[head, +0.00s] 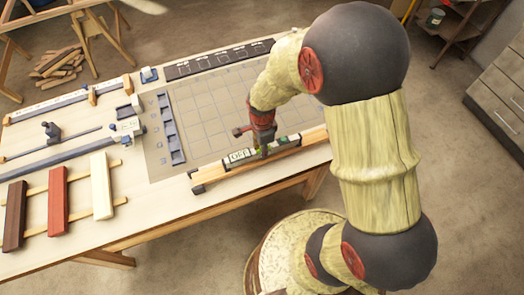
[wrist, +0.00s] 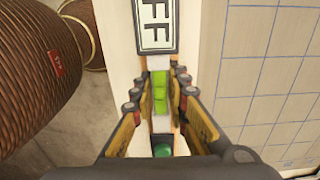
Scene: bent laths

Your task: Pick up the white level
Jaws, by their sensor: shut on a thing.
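The white level (head: 240,157) is a long narrow bar with a black-framed label and green parts. In the head view it lies along the table's front edge, beside a wooden rail. My gripper (head: 263,148) points down over its middle. In the wrist view the level (wrist: 160,62) runs lengthwise between the fingers of my gripper (wrist: 158,92), with its bright green vial between the fingertips. The fingers are shut on its sides. I cannot tell whether it is clear of the surface. My gripper hides part of it in the head view.
The wooden rail (head: 215,177) with dark ends lies at the table's (head: 150,200) front edge. A gridded mat (head: 210,105) lies behind. Brown (head: 15,215), red (head: 58,200) and cream (head: 101,185) blocks rest on slats at left. Long metal bars (head: 60,157) lie beyond them.

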